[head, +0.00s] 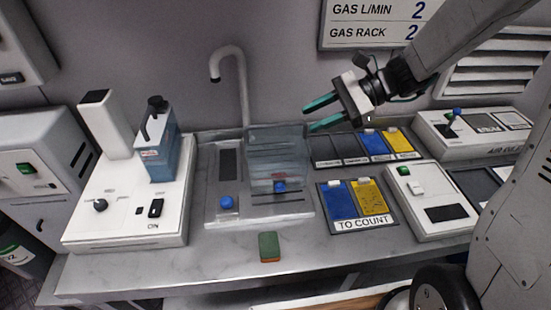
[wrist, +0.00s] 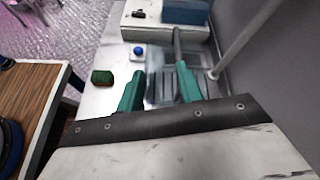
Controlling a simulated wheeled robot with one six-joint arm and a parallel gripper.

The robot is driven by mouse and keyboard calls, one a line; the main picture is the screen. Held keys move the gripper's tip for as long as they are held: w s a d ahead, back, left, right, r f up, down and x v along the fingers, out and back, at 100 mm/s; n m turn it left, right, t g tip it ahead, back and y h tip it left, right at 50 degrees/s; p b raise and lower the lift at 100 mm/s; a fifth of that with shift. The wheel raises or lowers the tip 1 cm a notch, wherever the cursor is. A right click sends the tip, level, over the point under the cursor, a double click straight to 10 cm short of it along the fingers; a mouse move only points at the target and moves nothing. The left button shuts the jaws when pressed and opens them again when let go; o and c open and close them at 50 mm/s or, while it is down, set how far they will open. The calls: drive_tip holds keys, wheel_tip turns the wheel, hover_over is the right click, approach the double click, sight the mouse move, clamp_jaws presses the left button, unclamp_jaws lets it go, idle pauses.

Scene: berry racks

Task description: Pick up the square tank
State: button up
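A clear, square-walled tank (head: 278,150) stands on the grey tap unit, under the curved tap, in the head view. In the wrist view the clear tank (wrist: 160,88) shows faintly between and behind the fingers, and its edges are hard to tell. My gripper (head: 314,114) has two green fingers, spread apart with nothing between them. In the head view it is at the upper right of the tank, pointing left. In the wrist view the fingers (wrist: 156,76) are also apart. I cannot tell whether the tank touches them.
A blue container with a black handle (head: 158,150) stands on a white machine (head: 120,215) at the left. The tap (head: 243,85) rises behind the tank. A green sponge (head: 269,246) lies at the front. Blue and yellow cards (head: 350,200) lie to the right.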

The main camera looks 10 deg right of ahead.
drive_tip(key=shift+m+t+y, duration=0.4)
drive_tip(key=shift+m+t, duration=0.1)
drive_tip(key=shift+m, duration=0.4)
drive_tip(key=w+a+f, duration=0.1)
drive_tip(key=a, duration=0.1)
drive_tip(key=w+a+f, duration=0.1)
drive_tip(key=a, duration=0.1)
drive_tip(key=w+a+f, duration=0.1)
drive_tip(key=a+f, duration=0.1)
drive_tip(key=a, duration=0.1)
drive_tip(key=shift+w, duration=0.1)
clamp_jaws()
